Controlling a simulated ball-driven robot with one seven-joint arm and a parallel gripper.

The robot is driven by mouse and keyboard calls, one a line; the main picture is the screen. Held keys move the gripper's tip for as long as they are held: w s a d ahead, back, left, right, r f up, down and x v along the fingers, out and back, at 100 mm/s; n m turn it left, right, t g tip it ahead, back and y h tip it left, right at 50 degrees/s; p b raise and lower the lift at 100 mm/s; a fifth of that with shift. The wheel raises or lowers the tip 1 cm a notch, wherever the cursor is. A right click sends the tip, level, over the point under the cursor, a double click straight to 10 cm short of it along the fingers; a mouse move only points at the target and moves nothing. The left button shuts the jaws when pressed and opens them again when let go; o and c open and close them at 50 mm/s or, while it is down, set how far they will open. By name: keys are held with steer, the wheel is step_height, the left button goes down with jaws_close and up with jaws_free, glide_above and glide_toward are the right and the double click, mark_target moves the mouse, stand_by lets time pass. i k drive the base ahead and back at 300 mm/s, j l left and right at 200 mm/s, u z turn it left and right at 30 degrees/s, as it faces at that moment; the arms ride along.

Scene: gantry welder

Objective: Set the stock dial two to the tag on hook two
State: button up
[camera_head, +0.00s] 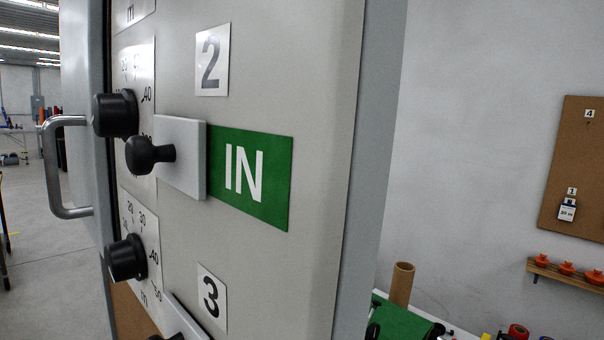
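A grey cabinet face with dials fills the left and middle of the view. The upper black dial knob (115,113) sits on a white scale plate, level with a little below the number 2 label (212,60). Its pointer is not readable, and the slide partly covers its scale. A corkboard (572,150) hangs on the right wall. A small tag (567,211) hangs under label 1; its writing is too small to read surely. Label 4 (590,113) has no visible tag. Hook two is not in view. My gripper is not in view.
A slide plate with a black knob (150,154) stands out beside a green IN sign (250,178). A lower dial (127,258) is near label 3 (212,297). A metal handle (52,165) projects at left. A shelf (570,272) with orange items is at right.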

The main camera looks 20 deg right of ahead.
mark_target(115, 115)
steer(key=z, duration=2)
steer(key=u, duration=2)
steer(key=i+j, duration=0.15)
steer(key=j, duration=0.2)
steer(key=i+j+u, duration=0.1)
steer(key=j, duration=0.25)
steer(key=i+j+u, duration=0.1)
steer(key=j, duration=0.25)
steer(key=i+j, duration=0.25)
